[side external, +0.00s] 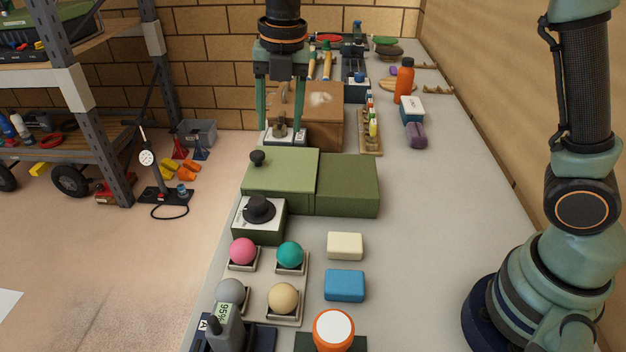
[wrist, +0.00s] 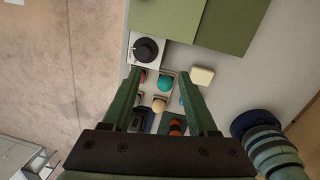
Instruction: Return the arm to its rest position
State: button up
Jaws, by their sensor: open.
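My gripper (side external: 281,124) hangs down with its two green fingers spread wide apart. In the side view it overlaps the brown wooden box (side external: 318,112) and a small switch-like unit (side external: 288,136) behind it. In the wrist view the gripper (wrist: 160,72) is open with nothing held, and the coloured balls show well below and between the fingers. It appears high above the bench, though its exact height is hard to tell. Parts of the bench are hidden behind the fingers.
The grey bench (side external: 440,200) carries a green box (side external: 282,178), a black knob unit (side external: 258,210), a pink ball (side external: 243,251), a teal ball (side external: 290,254), a cream block (side external: 345,246) and a blue block (side external: 345,286). An orange bottle (side external: 404,82) stands far back. A shelf rack (side external: 75,85) stands left.

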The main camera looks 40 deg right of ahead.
jog(key=s+d+r+m+t, duration=0.1)
jog(key=s+d+m, duration=0.6)
jog(key=m, duration=0.7)
jog(key=s+d+m+t, duration=0.3)
jog(key=s+d+m, duration=0.3)
jog(key=m, duration=0.8)
jog(key=s, duration=0.3)
jog(key=shift+d+r, duration=0.35)
jog(key=shift+d, duration=0.05)
